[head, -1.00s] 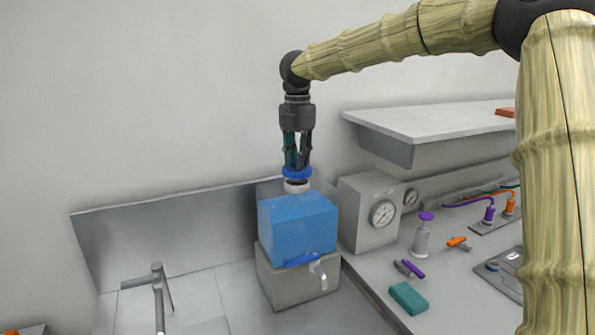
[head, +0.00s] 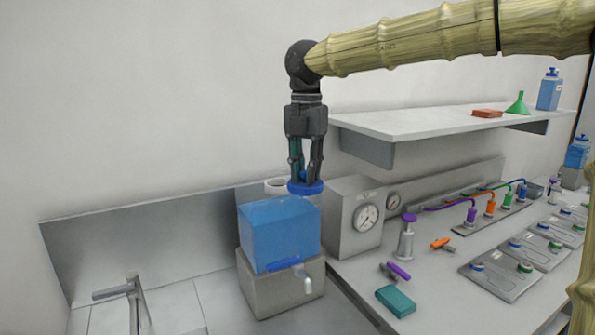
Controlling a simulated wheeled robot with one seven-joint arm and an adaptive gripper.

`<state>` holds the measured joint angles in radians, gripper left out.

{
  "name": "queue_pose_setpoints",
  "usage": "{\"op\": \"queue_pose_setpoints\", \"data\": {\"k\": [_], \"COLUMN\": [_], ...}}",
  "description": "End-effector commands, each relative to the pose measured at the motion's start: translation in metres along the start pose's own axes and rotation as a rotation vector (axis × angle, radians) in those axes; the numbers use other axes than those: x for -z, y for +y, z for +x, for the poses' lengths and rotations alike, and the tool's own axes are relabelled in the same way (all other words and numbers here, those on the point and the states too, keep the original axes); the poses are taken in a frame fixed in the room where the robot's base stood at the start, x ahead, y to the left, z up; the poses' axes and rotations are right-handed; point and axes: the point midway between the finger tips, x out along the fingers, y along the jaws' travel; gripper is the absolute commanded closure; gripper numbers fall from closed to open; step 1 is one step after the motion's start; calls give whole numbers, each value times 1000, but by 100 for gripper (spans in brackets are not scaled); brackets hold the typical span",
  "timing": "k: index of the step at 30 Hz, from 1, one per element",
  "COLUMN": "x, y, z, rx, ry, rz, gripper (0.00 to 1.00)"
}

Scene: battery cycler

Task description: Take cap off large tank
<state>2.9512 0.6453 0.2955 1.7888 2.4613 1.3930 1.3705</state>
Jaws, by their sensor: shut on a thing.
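The large tank (head: 280,235) is a translucent blue box with a tap (head: 305,280) low on its front. It stands on a grey block (head: 275,292). Its white neck (head: 276,184) shows uncovered at the top, behind the cap. The blue cap (head: 305,188) is in my gripper (head: 305,178), which points down and is shut on it. The cap is to the right of the neck, near the tank's top right edge. Whether it clears the tank top fully is hard to tell.
A grey box with a round gauge (head: 366,217) stands close to the right. Above it a white shelf (head: 420,122) holds a green funnel (head: 517,104) and a blue bottle (head: 549,90). A purple-topped pump (head: 406,238) and a teal block (head: 396,301) are on the bench. A sink tap (head: 133,295) is at left.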

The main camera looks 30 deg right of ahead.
Motion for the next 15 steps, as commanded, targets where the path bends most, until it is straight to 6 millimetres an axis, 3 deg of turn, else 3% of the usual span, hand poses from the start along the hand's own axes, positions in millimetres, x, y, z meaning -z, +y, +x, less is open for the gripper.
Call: {"op": "queue_pose_setpoints", "data": {"k": [15], "x": [11], "y": [-18], "z": [-4], "rx": [-2], "ry": [0], "rz": [0], "gripper": [92]}}
